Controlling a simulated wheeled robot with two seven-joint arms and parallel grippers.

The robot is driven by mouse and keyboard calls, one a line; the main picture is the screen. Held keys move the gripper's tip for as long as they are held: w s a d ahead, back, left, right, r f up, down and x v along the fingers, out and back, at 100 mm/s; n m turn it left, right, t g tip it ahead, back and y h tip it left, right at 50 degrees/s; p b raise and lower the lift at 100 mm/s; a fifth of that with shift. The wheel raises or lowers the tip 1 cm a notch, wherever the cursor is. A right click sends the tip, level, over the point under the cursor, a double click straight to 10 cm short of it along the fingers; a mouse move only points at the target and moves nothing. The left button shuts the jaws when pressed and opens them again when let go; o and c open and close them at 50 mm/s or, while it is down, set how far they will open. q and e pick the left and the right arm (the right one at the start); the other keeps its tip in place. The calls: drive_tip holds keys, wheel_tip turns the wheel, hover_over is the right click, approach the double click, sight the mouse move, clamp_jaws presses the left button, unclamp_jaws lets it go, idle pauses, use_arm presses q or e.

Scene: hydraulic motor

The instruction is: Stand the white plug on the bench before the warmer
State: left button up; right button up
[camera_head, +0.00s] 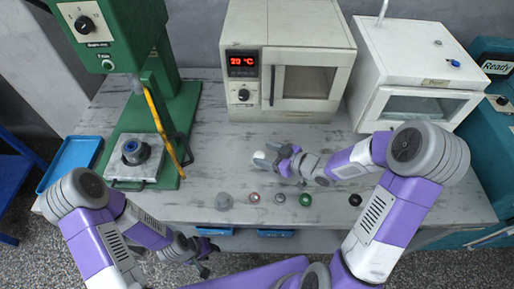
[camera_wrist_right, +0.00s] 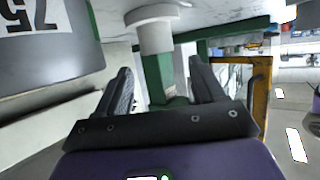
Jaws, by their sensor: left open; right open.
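The white plug (camera_wrist_right: 155,32) shows in the right wrist view, where the bench appears at the top. It stands with its wide flange against the bench and its narrower stem pointing away. My right gripper (camera_wrist_right: 160,85) is open, its fingers on either side of the stem in the picture; contact is not clear. In the head view my right gripper (camera_head: 268,158) is low over the bench, before the warmer (camera_head: 290,60), a cream box reading 20 °C. My left gripper (camera_head: 207,258) is open and empty, beyond the bench's front edge.
Several small round parts, including a green one (camera_head: 305,199) and a black one (camera_head: 355,199), lie along the bench's front. A green press (camera_head: 180,110) stands left, a white windowed box (camera_head: 420,75) right. A grey surface marked 75 (camera_wrist_right: 45,45) is close by.

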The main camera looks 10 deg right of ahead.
drive_tip(key=p+v, duration=0.1)
drive_tip(key=v, duration=0.5)
drive_tip(key=shift+r+p, duration=0.3)
drive_tip(key=shift+p, duration=0.1)
drive_tip(key=shift+s+d+r, duration=0.15)
drive_tip(key=shift+s+d, duration=0.1)
drive_tip(key=shift+s, duration=0.05)
